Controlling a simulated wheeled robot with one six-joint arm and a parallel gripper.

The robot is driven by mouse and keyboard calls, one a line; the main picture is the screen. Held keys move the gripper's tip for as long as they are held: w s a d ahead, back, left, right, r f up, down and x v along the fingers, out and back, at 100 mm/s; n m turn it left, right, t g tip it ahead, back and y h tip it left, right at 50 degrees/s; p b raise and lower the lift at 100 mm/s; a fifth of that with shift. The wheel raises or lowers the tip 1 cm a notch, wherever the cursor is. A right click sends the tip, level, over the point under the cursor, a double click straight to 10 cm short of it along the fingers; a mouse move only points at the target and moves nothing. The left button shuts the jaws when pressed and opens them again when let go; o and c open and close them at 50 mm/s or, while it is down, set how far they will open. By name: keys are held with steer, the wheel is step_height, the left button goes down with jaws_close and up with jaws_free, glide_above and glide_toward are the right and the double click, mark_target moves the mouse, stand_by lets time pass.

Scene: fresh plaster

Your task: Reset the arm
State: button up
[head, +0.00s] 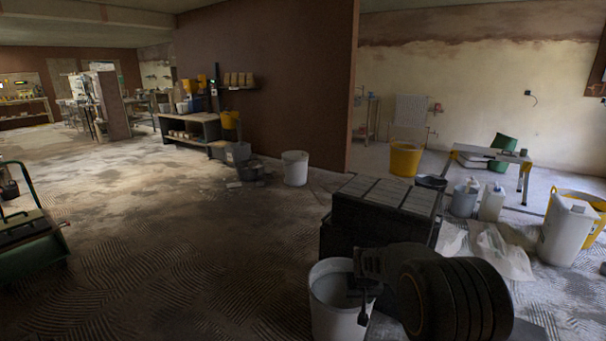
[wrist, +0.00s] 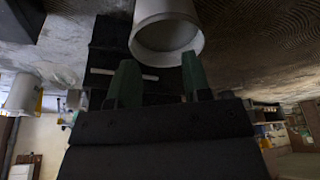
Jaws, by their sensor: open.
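My arm reaches in from the lower right of the head view, dark and folded low. My gripper (head: 364,298) is beside the right rim of a white bucket (head: 330,310), overlapping it in the picture; I cannot tell whether they touch. In the wrist view my gripper (wrist: 160,82) shows two greenish fingers spread apart with nothing held between them. The white bucket (wrist: 166,32) shows beyond the fingertips, its round mouth facing the camera. That view looks upside down.
A dark crate with a grey slatted top (head: 388,195) stands just behind the bucket. White containers (head: 568,230) and crumpled plastic sheeting (head: 503,252) lie right. A green cart (head: 30,243) stands far left. Another white bucket (head: 295,168) stands near the wall. The middle floor is clear.

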steer(key=s+f+p+v, duration=0.15)
steer(key=p+v, duration=0.25)
steer(key=v, duration=0.7)
steer(key=s+p+v, duration=0.3)
steer(key=p+v, duration=0.1)
steer(key=v, duration=0.8)
steer(key=s+r+p, duration=0.8)
steer(key=s+r, duration=0.3)
steer(key=s, duration=0.4)
steer(key=shift+r+p, duration=0.2)
steer(key=shift+p, duration=0.2)
